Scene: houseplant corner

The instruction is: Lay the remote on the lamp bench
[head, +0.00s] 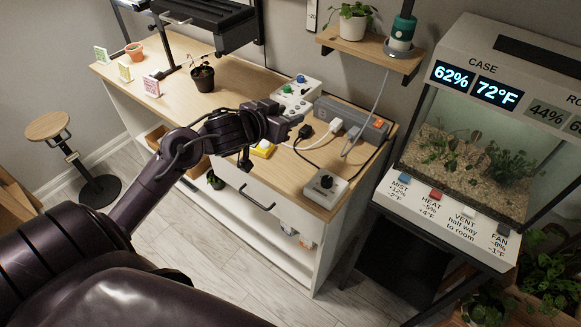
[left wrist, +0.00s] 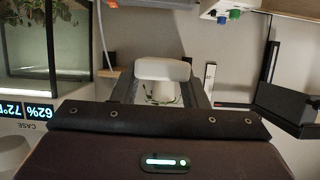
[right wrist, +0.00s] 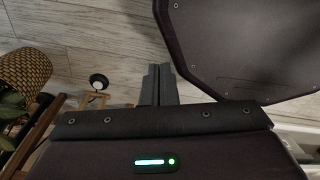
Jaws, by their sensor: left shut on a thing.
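The lamp bench (head: 235,92) has a pale wooden top and white sides. My left gripper (head: 293,117) is over the right half of its top in the head view. In the left wrist view my left gripper (left wrist: 165,88) is shut on a white, rounded block, which I take as the remote (left wrist: 163,69). Only its near end shows there. In the head view I cannot make it out behind the gripper. My right gripper (right wrist: 158,85) is shut and empty, over the floor, and is outside the head view.
A white box with coloured knobs (head: 298,88), a power strip (head: 352,117) with plugs, a dial box (head: 325,187) and a yellow item (head: 263,149) crowd the bench's right half. A potted seedling (head: 202,77) stands further left. The glass case (head: 470,160) is at right.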

